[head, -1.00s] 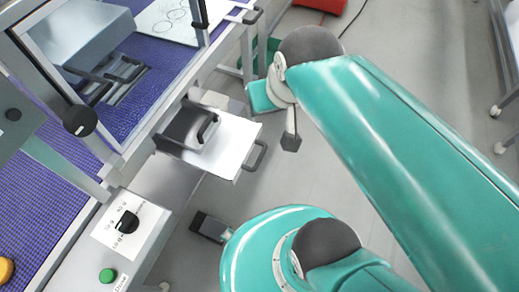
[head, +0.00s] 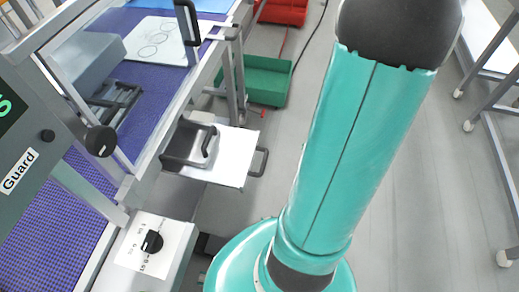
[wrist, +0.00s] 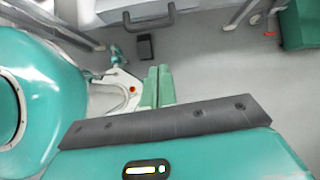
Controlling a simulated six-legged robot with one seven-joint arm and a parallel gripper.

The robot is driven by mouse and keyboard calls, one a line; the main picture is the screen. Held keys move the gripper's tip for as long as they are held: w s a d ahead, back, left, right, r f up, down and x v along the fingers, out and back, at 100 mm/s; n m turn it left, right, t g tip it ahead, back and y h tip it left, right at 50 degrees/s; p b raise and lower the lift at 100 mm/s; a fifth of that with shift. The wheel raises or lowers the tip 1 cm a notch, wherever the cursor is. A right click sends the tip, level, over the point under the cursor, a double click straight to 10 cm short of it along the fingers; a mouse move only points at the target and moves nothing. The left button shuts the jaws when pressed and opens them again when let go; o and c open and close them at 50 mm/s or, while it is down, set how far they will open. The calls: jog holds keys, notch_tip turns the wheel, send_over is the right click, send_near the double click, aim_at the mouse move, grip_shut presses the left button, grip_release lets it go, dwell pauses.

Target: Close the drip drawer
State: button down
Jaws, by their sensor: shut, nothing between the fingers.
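The drip drawer (head: 234,160) stands pulled out from under the machine in the head view, with its white floor showing and a grey handle (head: 261,162) on its outer end. A grey part with a raised handle (head: 190,144) sits at or over its inner end; I cannot tell which. In the wrist view a pale edge with a grey handle (wrist: 150,20) shows at the top and looks like the drawer's front. My gripper (wrist: 158,72) is shut and empty, apart from that handle. The head view does not show my gripper.
The machine's control box with a black knob (head: 152,242) stands in front of the drawer. A green crate (head: 262,80) and a red crate (head: 284,10) are on the floor behind. A dark block (wrist: 145,47) lies on the floor. Grey floor at right is mostly clear.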

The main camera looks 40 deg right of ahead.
jog(key=w+a+f+m, duration=0.1)
jog(key=w+a+f, duration=0.5)
jog(key=f, duration=0.3)
jog(key=shift+w+f, duration=0.2)
jog(key=shift+w, duration=0.5)
jog(key=shift+w+a, duration=0.15)
